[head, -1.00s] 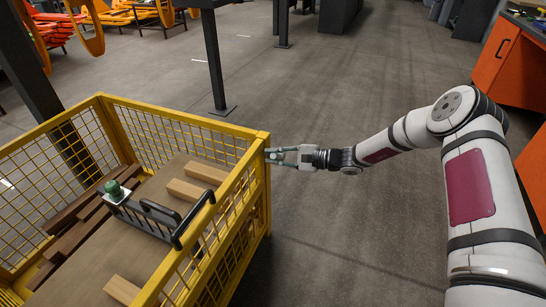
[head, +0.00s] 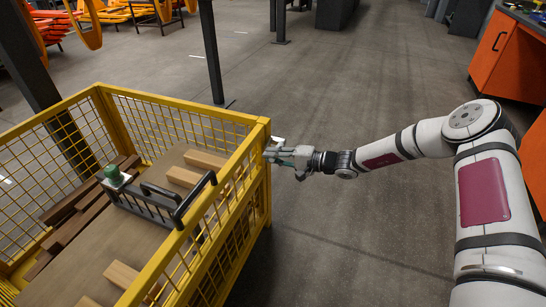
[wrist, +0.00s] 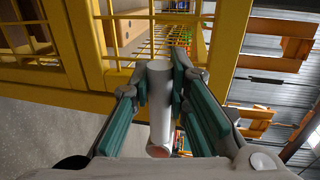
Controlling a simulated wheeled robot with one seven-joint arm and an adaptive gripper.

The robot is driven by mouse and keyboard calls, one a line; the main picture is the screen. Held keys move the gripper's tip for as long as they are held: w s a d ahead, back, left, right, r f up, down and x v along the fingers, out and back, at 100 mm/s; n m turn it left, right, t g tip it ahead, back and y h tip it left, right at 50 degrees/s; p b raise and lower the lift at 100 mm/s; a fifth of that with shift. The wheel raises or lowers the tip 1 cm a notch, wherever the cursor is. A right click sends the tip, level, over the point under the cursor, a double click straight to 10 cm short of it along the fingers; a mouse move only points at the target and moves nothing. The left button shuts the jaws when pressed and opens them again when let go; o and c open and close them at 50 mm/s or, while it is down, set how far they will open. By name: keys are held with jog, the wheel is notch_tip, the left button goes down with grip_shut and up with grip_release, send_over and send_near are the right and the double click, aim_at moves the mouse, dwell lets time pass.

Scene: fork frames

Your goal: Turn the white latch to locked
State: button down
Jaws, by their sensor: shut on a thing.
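The white latch (wrist: 159,105) is a smooth, rounded white bar in the wrist view, standing out from the yellow cage's corner frame. My gripper (wrist: 160,82) has its teal-padded fingers on both sides of this bar, shut on it. In the head view my gripper (head: 276,156) is at the right corner post of the yellow cage (head: 262,140). A small white piece of the latch (head: 279,140) shows just above the fingers there; the rest is hidden by them. I cannot tell from these views whether the latch is at its locked position.
Inside the cage are wooden blocks (head: 206,160), dark planks (head: 72,215) and a black rack with a green-topped item (head: 112,174). A dark post (head: 212,55) stands behind. Orange cabinets (head: 496,48) stand at right. The floor around my arm is clear.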

jog(key=shift+f, duration=0.2)
dwell(0.3)
jog(key=c, duration=1.5)
grip_release()
jog(key=shift+r, duration=0.1)
jog(key=v, duration=1.2)
jog(key=shift+s, duration=0.1)
